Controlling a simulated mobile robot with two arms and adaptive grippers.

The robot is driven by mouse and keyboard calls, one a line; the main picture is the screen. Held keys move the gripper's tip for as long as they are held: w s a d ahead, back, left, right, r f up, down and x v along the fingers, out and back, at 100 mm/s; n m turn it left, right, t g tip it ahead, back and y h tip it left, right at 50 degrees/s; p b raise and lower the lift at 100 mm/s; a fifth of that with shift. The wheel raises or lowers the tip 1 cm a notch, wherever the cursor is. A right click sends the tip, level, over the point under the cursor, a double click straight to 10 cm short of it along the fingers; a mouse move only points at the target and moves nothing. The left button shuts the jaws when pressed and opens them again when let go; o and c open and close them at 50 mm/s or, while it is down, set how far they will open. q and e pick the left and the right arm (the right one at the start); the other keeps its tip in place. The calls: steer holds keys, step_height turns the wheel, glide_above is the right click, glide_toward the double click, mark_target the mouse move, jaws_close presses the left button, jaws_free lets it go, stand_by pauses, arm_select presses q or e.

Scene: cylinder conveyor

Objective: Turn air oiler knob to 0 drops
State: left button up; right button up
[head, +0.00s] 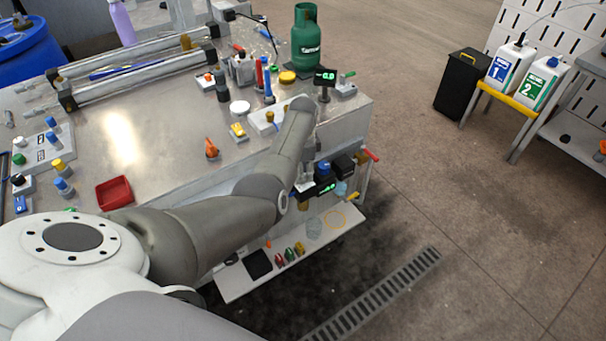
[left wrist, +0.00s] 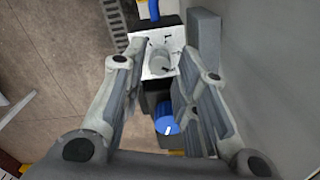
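My left gripper (left wrist: 164,62) is open, its two fingers spread apart in the left wrist view. A blue round knob (left wrist: 166,125) shows between the fingers, nearer the palm in the picture; I cannot tell whether a finger touches it. A white plate with a grey round part (left wrist: 160,60) lies beyond, between the fingertips. In the head view my left arm reaches over the table's right edge, to a row of dark units with a blue knob (head: 323,168) and a green display. My forearm hides part of them, and I cannot tell the air oiler apart for sure. My right gripper is not in view.
The metal table (head: 170,125) carries valves, cylinders and a red tray (head: 114,193). A lower white shelf (head: 235,286) with small parts juts out below the edge. A green gas bottle (head: 305,38) stands at the back. The floor to the right is clear around a drain grate (head: 375,297).

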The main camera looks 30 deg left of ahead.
arm_select(q)
steer(key=shift+f, duration=0.75)
jaws_close()
